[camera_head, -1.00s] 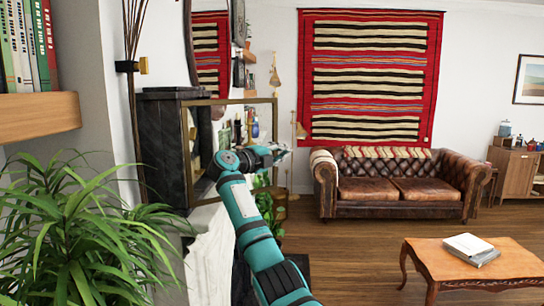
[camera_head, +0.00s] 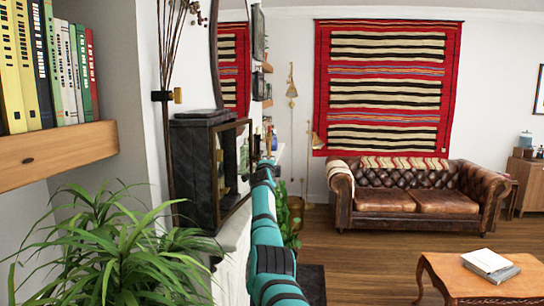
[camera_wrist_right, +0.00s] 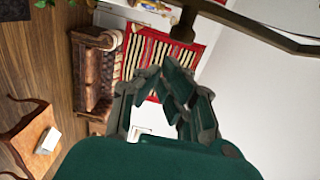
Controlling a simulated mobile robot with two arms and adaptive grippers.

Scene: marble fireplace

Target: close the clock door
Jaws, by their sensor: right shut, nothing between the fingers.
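The clock is a dark marble block (camera_head: 195,165) at left centre in the head view. Its brass-framed glass door (camera_head: 233,123) appears as a narrow, steeply angled frame along the clock's right side. I cannot tell whether any gap remains there. My teal right arm reaches up past the door's right edge. The right gripper's fingers are hard to make out in the head view. In the right wrist view the right gripper (camera_wrist_right: 176,66) is shut and empty. A dark brass bar (camera_wrist_right: 265,35), seemingly the door frame, crosses just beyond its fingertips; contact is unclear. My left gripper is not in view.
A bushy plant (camera_head: 110,250) and a bookshelf (camera_head: 60,155) stand close on the left. Thin dark stems (camera_head: 165,100) rise behind the clock. A leather sofa (camera_head: 410,200) and a wooden table (camera_head: 455,280) are to the right, with open floor between.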

